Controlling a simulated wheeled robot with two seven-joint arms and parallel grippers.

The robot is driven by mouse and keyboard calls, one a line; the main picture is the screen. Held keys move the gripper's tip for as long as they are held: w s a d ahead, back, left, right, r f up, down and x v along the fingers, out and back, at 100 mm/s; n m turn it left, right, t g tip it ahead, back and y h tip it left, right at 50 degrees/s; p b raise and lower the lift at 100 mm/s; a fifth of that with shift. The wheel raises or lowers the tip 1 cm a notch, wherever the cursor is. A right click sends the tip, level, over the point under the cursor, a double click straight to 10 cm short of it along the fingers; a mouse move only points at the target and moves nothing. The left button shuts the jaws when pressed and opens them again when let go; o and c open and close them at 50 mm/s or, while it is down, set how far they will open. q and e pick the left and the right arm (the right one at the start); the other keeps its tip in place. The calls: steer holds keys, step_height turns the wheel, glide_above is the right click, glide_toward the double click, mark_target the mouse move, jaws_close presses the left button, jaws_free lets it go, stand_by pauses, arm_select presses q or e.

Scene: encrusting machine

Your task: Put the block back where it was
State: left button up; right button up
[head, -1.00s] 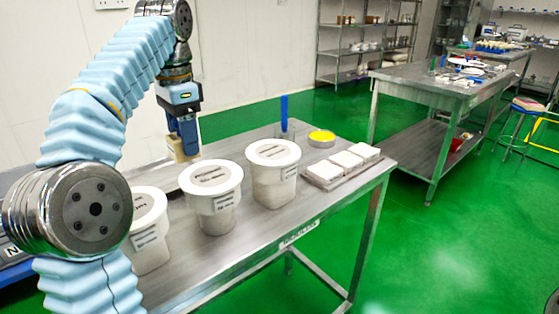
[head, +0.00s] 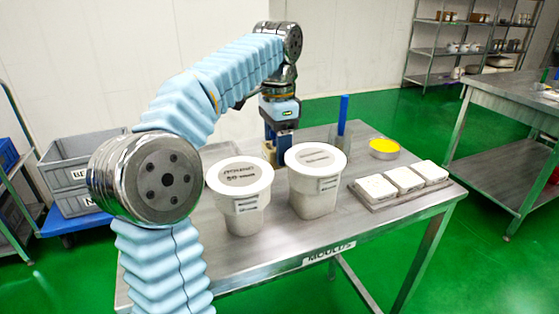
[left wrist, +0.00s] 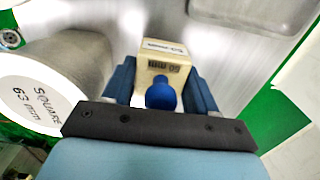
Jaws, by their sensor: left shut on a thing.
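My left gripper (head: 281,131) is behind the white tubs, low over the table. It is shut on a pale beige block (left wrist: 165,71), which the left wrist view shows between the blue fingers of the gripper (left wrist: 161,84). The block has a printed label reading about "60 mm" and a rounded blue piece at its near side. In the head view the block is mostly hidden by the fingers and tubs. I cannot tell whether its underside touches the table. My right gripper is not in view.
White lidded tubs (head: 238,178) (head: 316,168) stand in front of the gripper; one reads "SQUARE 63 mm" (left wrist: 38,100) in the wrist view. A blue upright (head: 343,115), a yellow-topped disc (head: 384,146) and white square moulds (head: 404,179) stand to the right on the metal table (head: 300,235).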

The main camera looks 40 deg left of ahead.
arm_select(q)
steer(key=shift+f, duration=1.8)
steer(key=shift+f, duration=0.15)
steer(key=o, duration=1.2)
